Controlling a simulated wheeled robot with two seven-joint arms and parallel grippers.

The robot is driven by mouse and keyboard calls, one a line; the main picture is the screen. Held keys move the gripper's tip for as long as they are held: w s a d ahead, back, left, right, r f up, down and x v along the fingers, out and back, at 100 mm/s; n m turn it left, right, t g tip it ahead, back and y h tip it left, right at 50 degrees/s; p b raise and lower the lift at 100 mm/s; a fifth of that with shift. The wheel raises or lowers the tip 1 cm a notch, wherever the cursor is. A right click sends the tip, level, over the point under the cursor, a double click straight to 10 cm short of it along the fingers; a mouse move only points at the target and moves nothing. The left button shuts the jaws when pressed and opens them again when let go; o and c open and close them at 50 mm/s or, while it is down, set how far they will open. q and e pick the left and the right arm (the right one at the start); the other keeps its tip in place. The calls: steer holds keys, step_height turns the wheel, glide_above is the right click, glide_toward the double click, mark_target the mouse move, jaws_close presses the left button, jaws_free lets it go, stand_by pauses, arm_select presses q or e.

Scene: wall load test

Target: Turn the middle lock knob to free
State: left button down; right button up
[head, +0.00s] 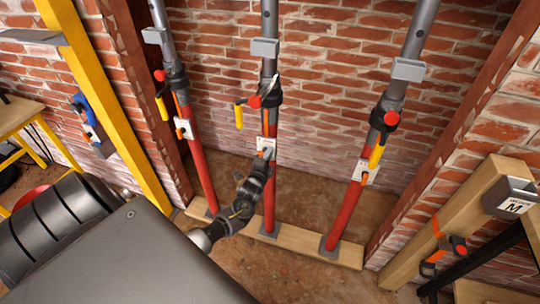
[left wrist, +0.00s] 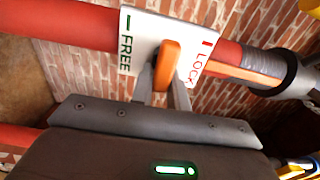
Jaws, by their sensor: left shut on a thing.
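The middle prop (head: 269,205) is a red tube with a grey upper tube, standing upright against the brick wall. Its white plate (head: 272,144) carries the orange lock knob (head: 266,152). In the left wrist view the white plate (left wrist: 147,25) reads FREE on the left and LOCK on the right. The orange knob (left wrist: 171,62) stands between the two words. My left gripper (head: 263,162) reaches the knob from below; in the left wrist view its fingers (left wrist: 163,82) are closed on the knob's two sides. The fingertips are partly hidden by the knob. My right gripper is not in view.
A left prop (head: 200,165) and a right prop (head: 346,210) stand on either side, each with its own plate. A yellow handle (head: 238,116) hangs beside the middle prop. A wooden board (head: 295,240) runs under the props. A timber frame (head: 455,215) stands at right.

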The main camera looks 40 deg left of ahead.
arm_select(q)
steer(key=shift+w+r, duration=0.1)
steer(key=shift+r, duration=0.05)
stand_by(0.3)
steer(key=c, duration=1.8)
jaws_free()
steer(key=o, duration=0.4)
steer(key=shift+w, duration=0.1)
steer(key=shift+o, duration=0.2)
steer(key=shift+s+d+f, duration=0.15)
steer(key=shift+s+f, duration=0.05)
steer(key=shift+s, duration=0.15)
steer(key=v, duration=1)
steer(key=shift+b, duration=0.35)
